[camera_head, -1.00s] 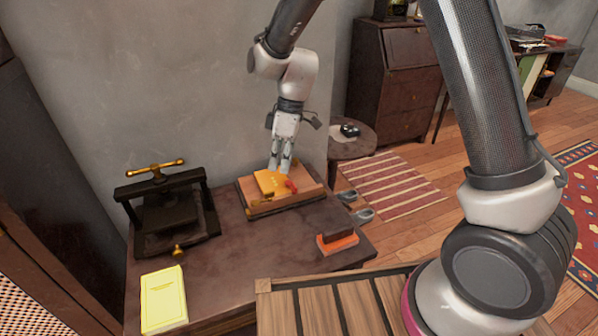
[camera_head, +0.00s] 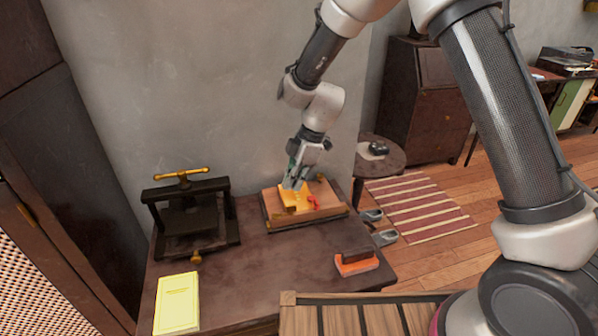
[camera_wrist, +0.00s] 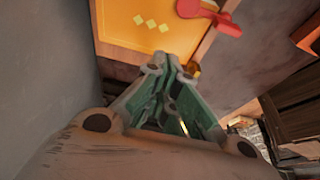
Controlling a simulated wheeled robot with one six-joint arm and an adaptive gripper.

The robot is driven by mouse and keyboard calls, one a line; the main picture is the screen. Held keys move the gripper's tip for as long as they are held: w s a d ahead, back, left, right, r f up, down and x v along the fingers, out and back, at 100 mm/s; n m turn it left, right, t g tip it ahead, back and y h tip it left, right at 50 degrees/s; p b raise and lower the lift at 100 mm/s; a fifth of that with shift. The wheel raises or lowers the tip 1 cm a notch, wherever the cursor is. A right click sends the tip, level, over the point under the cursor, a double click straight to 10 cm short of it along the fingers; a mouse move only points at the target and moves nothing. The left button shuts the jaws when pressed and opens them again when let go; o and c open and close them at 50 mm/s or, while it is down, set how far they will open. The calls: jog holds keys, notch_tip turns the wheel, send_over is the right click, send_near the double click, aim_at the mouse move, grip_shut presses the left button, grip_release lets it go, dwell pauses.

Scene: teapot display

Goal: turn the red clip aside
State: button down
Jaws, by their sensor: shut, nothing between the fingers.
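The red clip (camera_head: 313,202) lies on the wooden tray (camera_head: 335,211) on the dark table, beside a yellow-orange block or book (camera_head: 289,197). In the wrist view the red clip (camera_wrist: 208,13) shows at the top, with a round end and an arm reaching right, at the edge of the yellow-orange piece (camera_wrist: 140,22). My gripper (camera_head: 292,186) is over the yellow-orange piece, left of the clip. In the wrist view my gripper (camera_wrist: 168,62) has its fingertips together, empty, below the clip in the picture and apart from it.
A black press (camera_head: 190,215) with a brass handle stands left of the tray. A yellow book (camera_head: 177,304) lies at the front left. A dark and orange block (camera_head: 357,264) sits at the front right. The table's middle is clear. A grey wall rises close behind the tray.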

aim_at(298, 201)
jog(key=x, duration=0.4)
jog(key=shift+s, duration=0.1)
jog(key=shift+w+d+f, duration=0.1)
jog(key=shift+w+d, duration=0.1)
jog(key=shift+d, duration=0.35)
jog(key=shift+w+d+f, duration=0.1)
jog(key=shift+w+d, duration=0.1)
jog(key=shift+d, duration=0.35)
jog(key=shift+w+d, duration=0.2)
jog(key=shift+d, duration=0.55)
